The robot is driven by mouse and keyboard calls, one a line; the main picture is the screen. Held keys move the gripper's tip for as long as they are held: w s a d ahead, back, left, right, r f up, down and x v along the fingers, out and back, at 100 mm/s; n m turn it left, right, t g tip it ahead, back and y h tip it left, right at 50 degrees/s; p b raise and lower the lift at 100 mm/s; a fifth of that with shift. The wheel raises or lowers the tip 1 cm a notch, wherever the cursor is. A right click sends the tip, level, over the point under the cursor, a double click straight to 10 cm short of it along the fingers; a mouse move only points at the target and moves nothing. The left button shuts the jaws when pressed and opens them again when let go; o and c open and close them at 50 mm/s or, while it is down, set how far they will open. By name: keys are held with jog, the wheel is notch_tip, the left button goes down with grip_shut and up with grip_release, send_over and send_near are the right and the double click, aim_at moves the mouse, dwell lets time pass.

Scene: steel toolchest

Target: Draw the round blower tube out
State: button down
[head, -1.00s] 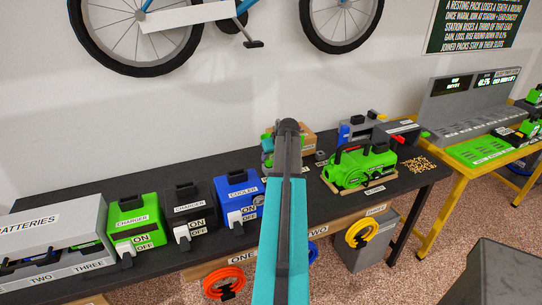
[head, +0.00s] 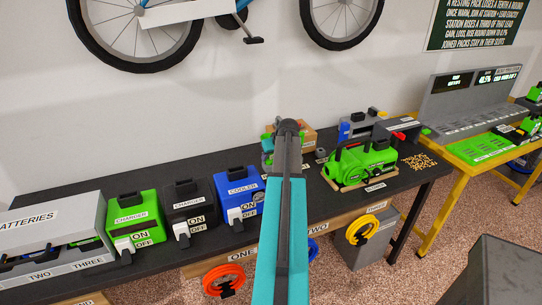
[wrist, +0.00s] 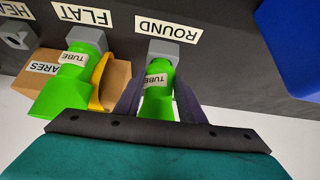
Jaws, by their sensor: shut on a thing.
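In the wrist view the round blower tube (wrist: 158,103) is bright green with a white TUBE label. Its far end sits in a grey holder (wrist: 165,49) below the ROUND label (wrist: 166,29). My gripper (wrist: 159,80) has a dark finger on each side of the tube and is shut on it. The tube's near end is hidden behind the gripper's dark bar. In the head view my own arm stands in front and hides the gripper and the tube.
In the wrist view a wide green flat tube (wrist: 66,82) hangs in its own holder at left, beside a cardboard box (wrist: 110,83) and a yellow part. A blue object (wrist: 292,45) is at upper right. In the head view a green machine (head: 362,162) stands right of my arm.

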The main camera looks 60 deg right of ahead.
jog(key=shift+f+b, duration=0.35)
jog(key=shift+f, duration=0.3)
jog(key=c, duration=1.1)
grip_release()
jog(key=b+v, duration=0.2)
jog(key=v, duration=1.1)
jog(key=shift+s+a+r+b, duration=0.15)
jog(key=shift+s+r+b, duration=0.1)
jog(key=shift+b, duration=0.05)
jog(key=shift+r, duration=0.15)
